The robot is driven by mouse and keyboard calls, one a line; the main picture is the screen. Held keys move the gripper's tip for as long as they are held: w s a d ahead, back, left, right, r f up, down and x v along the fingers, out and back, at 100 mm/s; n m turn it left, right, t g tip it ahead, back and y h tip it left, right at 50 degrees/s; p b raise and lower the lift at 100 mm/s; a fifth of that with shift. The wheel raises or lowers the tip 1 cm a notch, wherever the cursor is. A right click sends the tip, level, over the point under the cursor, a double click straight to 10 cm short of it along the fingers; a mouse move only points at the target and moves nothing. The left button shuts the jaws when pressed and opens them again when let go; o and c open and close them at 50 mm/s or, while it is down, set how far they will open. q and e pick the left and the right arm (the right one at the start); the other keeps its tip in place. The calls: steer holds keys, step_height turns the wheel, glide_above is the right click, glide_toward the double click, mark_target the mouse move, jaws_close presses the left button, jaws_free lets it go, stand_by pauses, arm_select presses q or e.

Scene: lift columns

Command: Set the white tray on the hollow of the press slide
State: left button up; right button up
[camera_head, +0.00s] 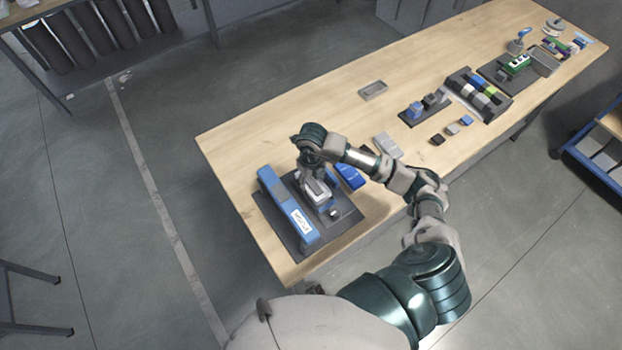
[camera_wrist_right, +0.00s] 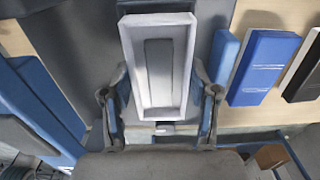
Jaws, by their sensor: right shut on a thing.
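The white tray (camera_wrist_right: 187,97) is a long, shallow, empty-looking box with a grey floor, held in my right gripper (camera_wrist_right: 160,100). The fingers close on its two long sides in the right wrist view. In the head view the tray (camera_head: 317,192) shows as a pale shape under my right gripper (camera_head: 314,180), over the press. The press has a blue beam (camera_head: 277,196) with a white label and a dark base plate (camera_head: 347,215). Its slide and hollow are mostly hidden by the gripper and tray; I cannot tell whether the tray touches them. My left gripper is not in view.
Blue boxes (camera_head: 350,176) lie close right of the press; one (camera_wrist_right: 264,66) also shows in the right wrist view. Grey pieces (camera_head: 387,146), small blocks and fixtures stand farther along the wooden table (camera_head: 300,110). The table's left part behind the press is clear.

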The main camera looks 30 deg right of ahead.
steer(key=shift+f+b, duration=0.75)
steer(key=shift+f, duration=0.1)
stand_by(1.5)
steer(key=o, duration=1.5)
steer(key=shift+c, duration=0.2)
steer(key=shift+r, duration=0.15)
steer(key=shift+r+p, duration=2.45)
steer(key=shift+r, duration=1)
steer(key=shift+s+f, duration=0.1)
